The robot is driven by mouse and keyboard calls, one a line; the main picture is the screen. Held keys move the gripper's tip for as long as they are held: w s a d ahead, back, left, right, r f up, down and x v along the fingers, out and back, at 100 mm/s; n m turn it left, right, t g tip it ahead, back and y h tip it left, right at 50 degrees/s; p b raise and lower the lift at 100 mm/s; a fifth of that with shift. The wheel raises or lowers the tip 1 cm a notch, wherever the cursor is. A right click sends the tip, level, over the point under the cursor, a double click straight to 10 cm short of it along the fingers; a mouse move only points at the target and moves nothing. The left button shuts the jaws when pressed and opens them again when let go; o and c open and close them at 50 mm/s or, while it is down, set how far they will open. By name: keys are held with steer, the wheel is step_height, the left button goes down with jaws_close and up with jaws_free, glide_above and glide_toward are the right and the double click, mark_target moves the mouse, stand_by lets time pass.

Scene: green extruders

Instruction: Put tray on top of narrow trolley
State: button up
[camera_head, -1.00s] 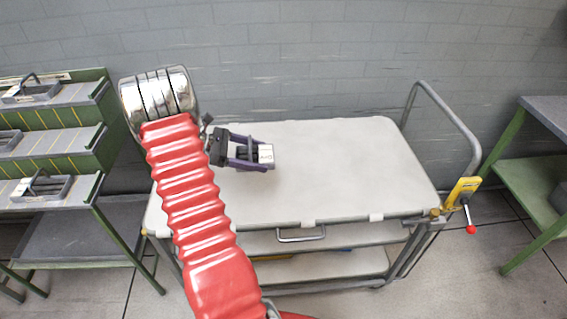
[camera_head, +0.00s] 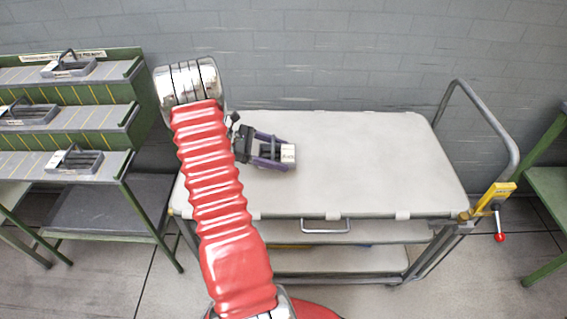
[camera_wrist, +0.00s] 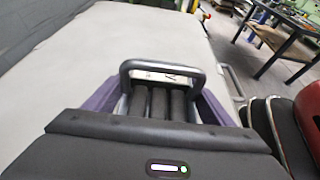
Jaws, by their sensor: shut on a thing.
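My gripper (camera_head: 268,153) has purple fingers (camera_wrist: 98,103) and is shut on a small grey tray (camera_wrist: 150,68) with a raised bar handle. Dark cylinders show inside the tray in the wrist view. The tray's white labelled end (camera_head: 288,155) shows beyond the fingers in the head view. The tray is over the left half of the trolley's pale top (camera_head: 385,165). I cannot tell whether it touches the top or hangs a little above it. The gripper hides much of the tray. The trolley has a tubular push handle (camera_head: 490,120) at its right end.
A green stepped rack (camera_head: 150,95) at the left holds several similar trays, including one on its lowest step (camera_head: 77,160). A green table (camera_head: 548,185) stands at the right. The trolley's top right of the tray is clear. A grey wall (camera_head: 330,55) stands behind.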

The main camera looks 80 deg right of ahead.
steer(key=shift+f, duration=0.6)
steer(key=shift+f, duration=1.85)
steer(key=o, duration=1.2)
steer(key=shift+f, duration=0.1)
steer(key=shift+o, duration=0.2)
steer(key=v, duration=1.1)
steer(key=shift+w, duration=0.5)
steer(key=shift+r, duration=0.25)
